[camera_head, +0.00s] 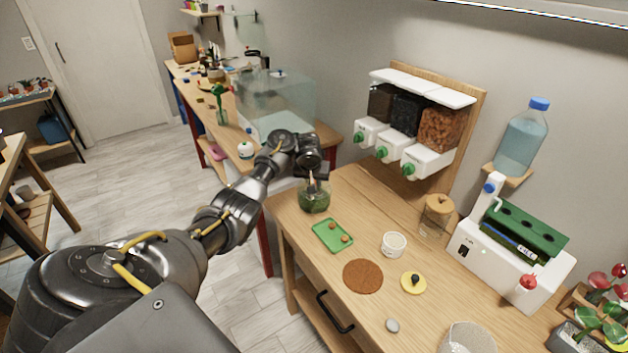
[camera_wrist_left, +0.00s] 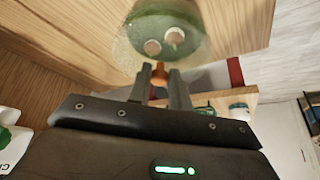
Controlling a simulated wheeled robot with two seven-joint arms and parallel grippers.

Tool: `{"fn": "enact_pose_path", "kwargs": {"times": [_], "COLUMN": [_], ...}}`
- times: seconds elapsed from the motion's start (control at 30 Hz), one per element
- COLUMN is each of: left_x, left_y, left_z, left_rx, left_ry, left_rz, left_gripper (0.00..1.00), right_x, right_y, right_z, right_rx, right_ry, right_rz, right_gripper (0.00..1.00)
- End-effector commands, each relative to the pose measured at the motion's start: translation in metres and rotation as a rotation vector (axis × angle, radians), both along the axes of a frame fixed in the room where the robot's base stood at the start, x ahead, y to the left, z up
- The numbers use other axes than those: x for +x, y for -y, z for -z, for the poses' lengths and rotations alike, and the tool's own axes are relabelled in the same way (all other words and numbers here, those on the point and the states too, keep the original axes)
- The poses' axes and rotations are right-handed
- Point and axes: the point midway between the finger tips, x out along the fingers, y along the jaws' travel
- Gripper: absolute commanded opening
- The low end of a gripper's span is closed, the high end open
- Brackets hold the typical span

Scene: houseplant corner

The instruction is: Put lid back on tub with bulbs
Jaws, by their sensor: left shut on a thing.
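A green see-through tub (camera_head: 314,201) stands at the far left corner of the wooden table. In the left wrist view the tub (camera_wrist_left: 184,18) shows two pale round things inside, and I see no lid over it. My left gripper (camera_head: 314,180) is just above the tub, pointing down. It is shut on a small orange-brown thing (camera_wrist_left: 160,74), which looks like a bulb. A yellow lid (camera_head: 406,287) with a dark knob lies flat on the table, right of the cork mat. A green tray (camera_head: 322,229) holds two brown bulbs (camera_head: 340,239). My right gripper is out of view.
A round cork mat (camera_head: 362,276), a white cup (camera_head: 394,245), a grey pebble (camera_head: 392,325) and a glass bowl (camera_head: 468,339) stand or lie on the table. A wooden-lidded jar (camera_head: 434,225) and a white machine (camera_head: 500,262) stand behind. Dispensers (camera_head: 415,130) hang on the wall.

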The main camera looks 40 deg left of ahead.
Motion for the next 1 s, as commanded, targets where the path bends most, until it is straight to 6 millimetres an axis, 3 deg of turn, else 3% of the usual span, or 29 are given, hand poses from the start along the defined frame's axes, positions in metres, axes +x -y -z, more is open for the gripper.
{"fn": "enact_pose_path", "kwargs": {"times": [1.0], "left_x": [-0.0025], "left_y": [0.0014], "left_z": [0.0003], "left_rx": [0.000], "left_ry": [0.001], "left_rz": [0.000], "left_gripper": [0.00], "right_x": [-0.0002], "right_y": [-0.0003], "right_z": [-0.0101], "right_rx": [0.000], "right_ry": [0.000], "right_rz": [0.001], "right_gripper": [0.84]}}
